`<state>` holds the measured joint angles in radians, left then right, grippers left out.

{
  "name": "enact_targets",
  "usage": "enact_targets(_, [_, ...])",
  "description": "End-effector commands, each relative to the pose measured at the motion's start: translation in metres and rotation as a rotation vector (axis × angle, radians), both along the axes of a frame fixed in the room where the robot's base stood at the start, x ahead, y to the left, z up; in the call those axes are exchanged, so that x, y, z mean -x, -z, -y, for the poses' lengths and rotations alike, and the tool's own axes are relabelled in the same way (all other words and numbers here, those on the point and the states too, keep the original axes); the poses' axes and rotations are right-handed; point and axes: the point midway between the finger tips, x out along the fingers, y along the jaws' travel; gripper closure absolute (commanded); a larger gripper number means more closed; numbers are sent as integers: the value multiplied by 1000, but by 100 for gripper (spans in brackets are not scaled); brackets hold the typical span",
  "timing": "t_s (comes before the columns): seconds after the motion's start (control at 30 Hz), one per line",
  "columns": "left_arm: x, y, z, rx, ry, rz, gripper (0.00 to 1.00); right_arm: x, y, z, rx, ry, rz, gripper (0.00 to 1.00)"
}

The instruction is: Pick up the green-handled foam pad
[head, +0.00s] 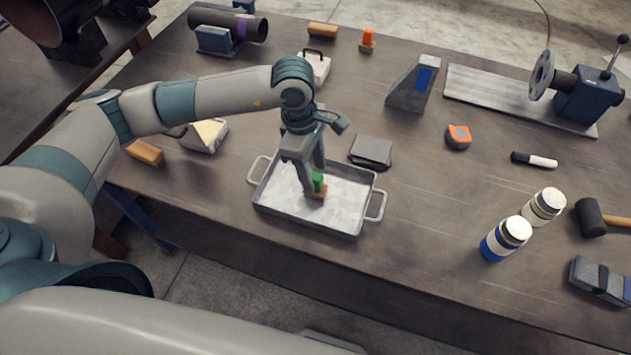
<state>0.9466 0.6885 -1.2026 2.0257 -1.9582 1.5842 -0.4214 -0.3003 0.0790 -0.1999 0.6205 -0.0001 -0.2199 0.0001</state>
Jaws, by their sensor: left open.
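The green-handled foam pad (318,183) stands in the metal tray (349,231), with its green handle up and its tan pad below, near the tray's middle. My left gripper (314,183) reaches down into the tray from above, with its fingers around or right beside the green handle. Its jaws are open. The fingers hide part of the handle, and I cannot tell whether they touch it. My right gripper is not in view.
The tray has a raised rim and loop handles at both ends. A grey block (371,151) lies just behind it. The table between tray and bottles is clear.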

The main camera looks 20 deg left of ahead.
Motion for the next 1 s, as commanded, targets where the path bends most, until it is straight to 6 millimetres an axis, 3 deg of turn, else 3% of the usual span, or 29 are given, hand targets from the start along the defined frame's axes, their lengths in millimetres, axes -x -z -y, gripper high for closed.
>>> enact_targets(0.07, [2, 5, 2, 0, 0, -4, 55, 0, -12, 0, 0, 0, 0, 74])
enact_targets(0.3, [1, 27, 5, 0, 0, -1, 55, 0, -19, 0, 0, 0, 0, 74])
enact_targets(0.77, [1, 29, 5, 0, 0, 0, 55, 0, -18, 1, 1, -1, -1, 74])
enact_targets(0.97, [1, 29, 5, 0, 0, 0, 99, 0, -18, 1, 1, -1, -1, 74])
enact_targets(1.0, [1, 29, 5, 0, 0, 0, 99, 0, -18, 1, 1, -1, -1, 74])
